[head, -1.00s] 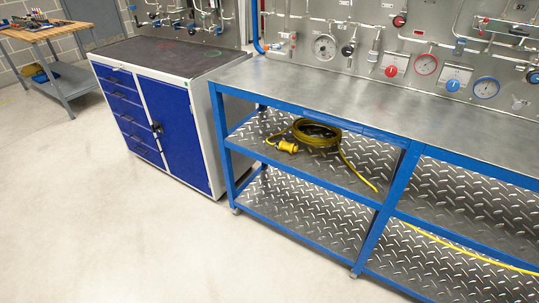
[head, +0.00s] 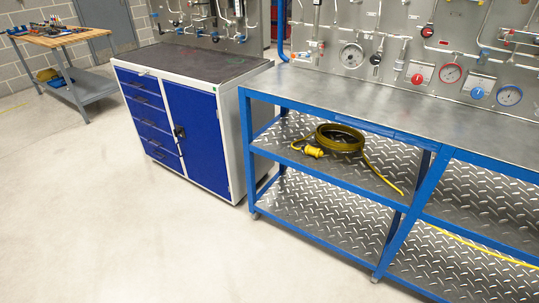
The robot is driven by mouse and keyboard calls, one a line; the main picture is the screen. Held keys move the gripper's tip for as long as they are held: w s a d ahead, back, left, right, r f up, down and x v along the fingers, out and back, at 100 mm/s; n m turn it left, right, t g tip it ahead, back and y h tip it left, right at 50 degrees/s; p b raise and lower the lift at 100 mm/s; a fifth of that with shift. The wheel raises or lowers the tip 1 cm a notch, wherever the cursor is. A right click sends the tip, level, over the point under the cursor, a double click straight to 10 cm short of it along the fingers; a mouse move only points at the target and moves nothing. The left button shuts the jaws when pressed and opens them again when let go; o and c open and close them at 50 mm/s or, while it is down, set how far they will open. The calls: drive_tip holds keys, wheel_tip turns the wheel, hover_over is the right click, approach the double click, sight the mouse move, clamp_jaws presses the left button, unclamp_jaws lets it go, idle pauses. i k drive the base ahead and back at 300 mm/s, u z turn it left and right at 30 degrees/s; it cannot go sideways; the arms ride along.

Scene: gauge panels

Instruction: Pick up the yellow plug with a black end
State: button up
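The yellow plug (head: 314,152) lies on the middle shelf of the blue-framed workbench, at the left end of a coiled yellow cable (head: 340,139). A small dark part shows at the plug's side, but it is too small to make out clearly. The cable's loose end trails right toward the shelf's front edge. My gripper is not in view.
The blue bench frame (head: 249,150) has a metal top (head: 400,110) above the shelf and a lower diamond-plate shelf (head: 320,215). A blue-drawered cabinet (head: 200,135) stands to its left. The floor (head: 130,230) in front is clear. A gauge panel (head: 390,30) rises behind.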

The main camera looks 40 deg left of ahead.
sight(318, 153)
drive_tip(key=u, duration=1.95)
drive_tip(key=i, duration=1.5)
drive_tip(key=z, duration=0.05)
